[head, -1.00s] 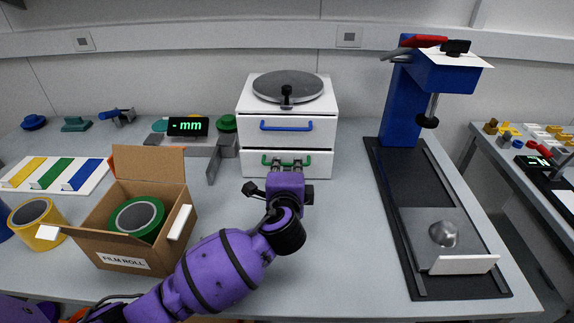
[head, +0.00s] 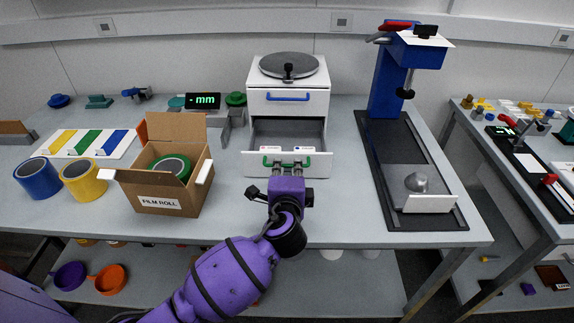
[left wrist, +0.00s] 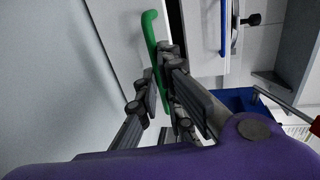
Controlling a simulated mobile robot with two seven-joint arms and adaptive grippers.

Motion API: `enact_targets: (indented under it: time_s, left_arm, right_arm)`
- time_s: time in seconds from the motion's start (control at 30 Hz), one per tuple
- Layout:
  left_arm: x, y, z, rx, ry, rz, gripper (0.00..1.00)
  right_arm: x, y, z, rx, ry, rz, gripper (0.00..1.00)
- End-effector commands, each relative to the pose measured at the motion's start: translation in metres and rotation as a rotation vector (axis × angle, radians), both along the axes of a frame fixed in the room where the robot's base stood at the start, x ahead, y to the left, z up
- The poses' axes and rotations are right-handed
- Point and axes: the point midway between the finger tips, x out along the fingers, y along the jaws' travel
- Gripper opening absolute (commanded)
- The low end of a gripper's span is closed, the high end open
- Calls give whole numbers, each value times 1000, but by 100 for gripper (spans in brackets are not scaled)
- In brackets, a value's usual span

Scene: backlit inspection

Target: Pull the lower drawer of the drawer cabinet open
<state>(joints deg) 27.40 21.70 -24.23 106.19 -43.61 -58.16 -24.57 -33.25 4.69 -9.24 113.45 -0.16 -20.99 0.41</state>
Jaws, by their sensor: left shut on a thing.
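The white drawer cabinet (head: 257,76) stands at the back middle of the bench with a round grey plate on top. Its lower drawer (head: 258,139) is pulled well out, and its grey inside shows. Small white items lie behind its front. The drawer's green handle (head: 325,161) also shows in the left wrist view (left wrist: 150,35). My left gripper (head: 287,168) is shut on the green handle, one finger on each side of it, as the left wrist view (left wrist: 166,85) shows. The upper drawer with the blue handle (head: 289,97) is shut. My right gripper is not in view.
A film roll box (head: 170,190) stands open left of the drawer, near yellow (head: 84,181) and blue (head: 38,178) rolls. A blue stand on a black base (head: 366,125) is to the right. Bare bench lies between drawer and base.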

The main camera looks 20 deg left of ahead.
Motion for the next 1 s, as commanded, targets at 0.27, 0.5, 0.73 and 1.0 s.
enact_targets:
  time_s: [0.27,0.5,0.73,1.0]
  left_arm:
    - [-3,-1,-3,-2,5,-1,0]
    - [-3,-1,-3,-2,6,-1,10]
    - [-3,-1,-2,-1,3,0,25]
    - [-7,-2,-1,-1,2,-1,25]
  right_arm:
    - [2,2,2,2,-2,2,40]
    - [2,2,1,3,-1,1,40]
    - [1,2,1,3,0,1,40]
    - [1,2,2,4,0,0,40]
